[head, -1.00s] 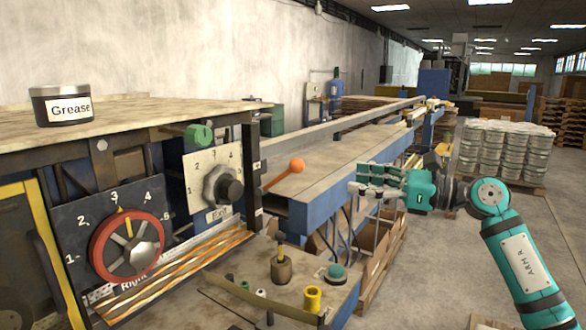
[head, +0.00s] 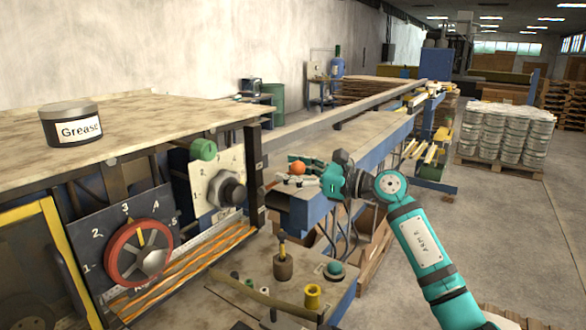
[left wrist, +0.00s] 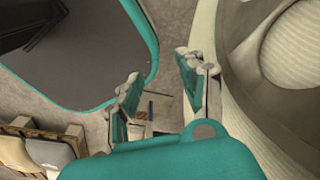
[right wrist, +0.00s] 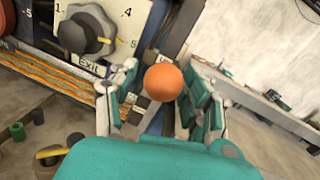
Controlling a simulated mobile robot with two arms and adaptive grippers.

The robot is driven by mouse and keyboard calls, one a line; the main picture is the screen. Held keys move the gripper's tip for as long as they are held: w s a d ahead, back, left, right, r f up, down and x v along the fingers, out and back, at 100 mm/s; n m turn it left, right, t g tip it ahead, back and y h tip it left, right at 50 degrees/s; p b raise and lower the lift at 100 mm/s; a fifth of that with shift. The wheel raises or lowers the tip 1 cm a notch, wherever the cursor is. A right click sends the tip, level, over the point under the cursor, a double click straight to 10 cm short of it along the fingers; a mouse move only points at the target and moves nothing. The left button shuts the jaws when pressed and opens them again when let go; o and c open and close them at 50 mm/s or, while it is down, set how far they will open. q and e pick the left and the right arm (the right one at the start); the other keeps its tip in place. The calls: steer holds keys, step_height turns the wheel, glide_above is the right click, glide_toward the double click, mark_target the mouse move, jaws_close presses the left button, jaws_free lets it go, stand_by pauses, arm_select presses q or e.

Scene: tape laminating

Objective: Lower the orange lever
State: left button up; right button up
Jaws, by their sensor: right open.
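The orange lever's ball knob (head: 297,167) shows in the head view just above the fingers of my right gripper (head: 290,182). In the right wrist view the orange ball (right wrist: 163,81) sits between the two spread fingers, which are open around it; I cannot tell whether they touch it. The lever's rod is mostly hidden by the ball and the gripper. My left gripper (left wrist: 158,85) shows only in the left wrist view. Its fingers are apart with nothing between them, over the floor.
The machine panel left of the lever carries a dark knob (head: 227,189) marked Exit and a red dial (head: 138,252). A grease tin (head: 70,124) stands on the machine top. A small shelf (head: 255,285) with several pegs juts out in front.

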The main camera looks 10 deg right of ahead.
jaws_close()
stand_by(0.3)
stand_by(0.3)
